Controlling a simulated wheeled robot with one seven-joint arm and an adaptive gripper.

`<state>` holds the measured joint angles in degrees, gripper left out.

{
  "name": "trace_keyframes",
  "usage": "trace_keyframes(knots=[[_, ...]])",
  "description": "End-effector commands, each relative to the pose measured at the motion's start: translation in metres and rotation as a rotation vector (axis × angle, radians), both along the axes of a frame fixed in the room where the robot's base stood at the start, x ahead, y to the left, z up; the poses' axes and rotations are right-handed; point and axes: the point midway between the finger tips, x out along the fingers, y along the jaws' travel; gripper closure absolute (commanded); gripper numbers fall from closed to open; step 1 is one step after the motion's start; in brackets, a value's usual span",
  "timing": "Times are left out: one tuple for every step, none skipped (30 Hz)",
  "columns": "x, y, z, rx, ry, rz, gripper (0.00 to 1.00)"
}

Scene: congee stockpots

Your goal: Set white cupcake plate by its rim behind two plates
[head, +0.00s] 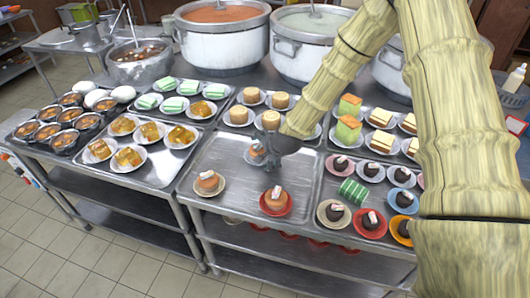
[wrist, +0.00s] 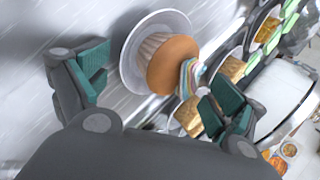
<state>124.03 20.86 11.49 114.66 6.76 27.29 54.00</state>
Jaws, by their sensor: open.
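The white cupcake plate (wrist: 128,68) holds a cupcake (wrist: 172,66) with an orange-brown top and a striped piece at its side. In the wrist view it lies between and beyond my open fingers, on the metal tray. In the head view the white plate (head: 249,159) is partly hidden by my gripper (head: 270,171), which is low over the tray's back middle. The two other cupcake plates stand nearer the tray's front: a beige plate (head: 208,192) at left and a red plate (head: 276,211) at right. The white plate sits behind them. I cannot tell whether a finger touches it.
Plates of small cakes (head: 238,117) fill the tray behind. Large stockpots (head: 222,45) stand at the back. The tray is bare between the white plate and the front plates.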

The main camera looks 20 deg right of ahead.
Motion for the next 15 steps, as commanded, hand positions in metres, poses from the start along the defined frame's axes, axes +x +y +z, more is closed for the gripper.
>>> trace_keyframes(knots=[[0.0,0.0,0.0,0.0,0.0,0.0,0.05],[0.0,0.0,0.001,0.0,0.0,0.0,0.05],[0.0,0.0,0.002,0.0,0.0,0.0,0.05],[0.0,0.0,0.003,0.0,0.0,0.0,0.05],[0.0,0.0,0.003,0.0,0.0,0.0,0.05],[-0.002,0.0,0.004,0.0,-0.001,0.0,0.05],[-0.002,-0.001,0.005,0.0,-0.001,0.0,0.05],[-0.004,-0.001,0.007,0.0,-0.001,0.0,0.05],[-0.006,-0.001,0.009,0.0,-0.001,0.0,0.05],[-0.008,-0.002,0.012,0.0,-0.001,0.001,0.05],[-0.01,-0.002,0.014,0.001,-0.002,0.001,0.05],[-0.013,-0.002,0.017,0.0,-0.002,0.0,0.05],[-0.015,-0.003,0.02,0.002,-0.001,0.0,0.05],[-0.017,-0.003,0.023,0.002,-0.002,0.0,0.05],[-0.02,-0.004,0.026,0.002,-0.002,0.0,0.05]])
